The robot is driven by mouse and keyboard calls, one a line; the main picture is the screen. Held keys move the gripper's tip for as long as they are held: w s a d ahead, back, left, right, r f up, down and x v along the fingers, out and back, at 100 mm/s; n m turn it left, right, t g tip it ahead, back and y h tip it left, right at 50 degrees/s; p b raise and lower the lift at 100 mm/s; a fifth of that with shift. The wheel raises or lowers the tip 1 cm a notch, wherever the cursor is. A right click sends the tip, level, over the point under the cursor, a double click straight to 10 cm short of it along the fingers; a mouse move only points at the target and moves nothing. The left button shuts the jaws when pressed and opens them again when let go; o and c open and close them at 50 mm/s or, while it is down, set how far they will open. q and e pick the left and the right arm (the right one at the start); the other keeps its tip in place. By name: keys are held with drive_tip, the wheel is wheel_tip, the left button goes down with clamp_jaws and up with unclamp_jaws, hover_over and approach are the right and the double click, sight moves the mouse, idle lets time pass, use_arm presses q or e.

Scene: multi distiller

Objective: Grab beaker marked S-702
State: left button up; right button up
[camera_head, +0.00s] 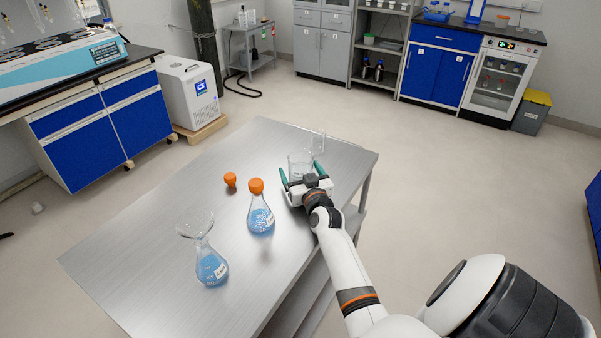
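A clear glass beaker (300,160) stands upright near the far right end of the steel table (150,265). My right gripper (301,174) is at its near side, with teal fingers spread to the left and right of the beaker. The fingers look slightly wider apart than the glass; contact is not clear. No label can be read on either, so I cannot tell which is S-702. My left gripper is not in view.
A flask with blue liquid and an orange cap (260,212) stands left of my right gripper. Another blue-liquid flask holding a glass funnel (207,255) is nearer the front left. A small orange cap (230,180) lies on the table. The left table area is clear.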

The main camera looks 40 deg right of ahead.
drive_tip(key=shift+r, duration=0.1)
drive_tip(key=c, duration=1.2)
drive_tip(key=shift+c, duration=0.2)
